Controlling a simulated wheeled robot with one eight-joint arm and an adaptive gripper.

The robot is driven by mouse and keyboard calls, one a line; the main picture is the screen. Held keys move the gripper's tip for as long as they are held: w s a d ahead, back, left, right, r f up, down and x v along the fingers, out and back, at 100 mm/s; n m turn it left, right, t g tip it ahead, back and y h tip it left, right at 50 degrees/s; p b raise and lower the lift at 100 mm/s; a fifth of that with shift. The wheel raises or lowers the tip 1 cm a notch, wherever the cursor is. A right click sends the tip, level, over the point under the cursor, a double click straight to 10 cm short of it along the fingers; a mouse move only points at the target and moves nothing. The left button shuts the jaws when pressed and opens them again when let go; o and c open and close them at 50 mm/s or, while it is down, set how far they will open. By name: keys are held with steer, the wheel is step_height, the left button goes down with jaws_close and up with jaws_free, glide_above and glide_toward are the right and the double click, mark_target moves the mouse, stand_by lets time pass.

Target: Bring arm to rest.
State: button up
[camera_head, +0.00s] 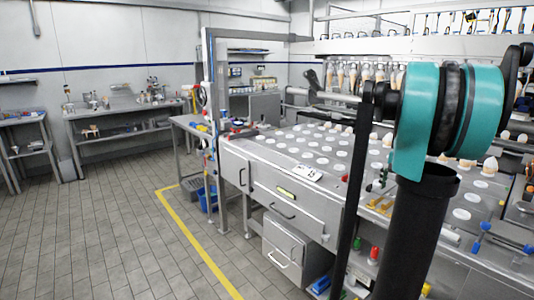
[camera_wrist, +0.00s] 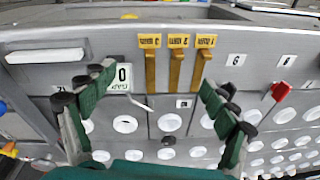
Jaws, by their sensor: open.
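My gripper (camera_wrist: 158,80) shows in the wrist view with its two green fingers spread wide and nothing between them. It hangs over the grey machine top, where yellow levers (camera_wrist: 174,68) with numbered yellow labels lie beyond and between the fingertips. A white tag with a 0 (camera_wrist: 123,77) shows beside the left finger. In the head view, my arm's teal joint and black links fill the right side. My gripper cannot be made out there.
The metal worktable (camera_head: 280,178) has rows of white round holes and drawers in front. A red knob (camera_wrist: 281,91) sticks up at right in the wrist view. Cone-shaped items (camera_head: 490,166) stand along its far side. Open tiled floor (camera_head: 110,230) with a yellow line lies to the left.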

steer(key=s+a+f+n+t, duration=0.1)
steer(key=s+a+f+n, duration=0.3)
steer(key=s+a+f, duration=0.2)
steer(key=s+a+f+n, duration=0.4)
steer(key=s+a+f, duration=0.2)
steer(key=a, duration=0.5)
steer(key=s+a+f+n+t, duration=0.1)
steer(key=s+a+f+n, duration=0.3)
steer(key=s+a+f, duration=0.2)
steer(key=s+a, duration=0.2)
steer(key=a, duration=0.1)
steer(key=shift+s+a+f+n+t+y, duration=0.2)
steer(key=shift+s+n+t+y, duration=0.1)
steer(key=shift+s+y, duration=0.1)
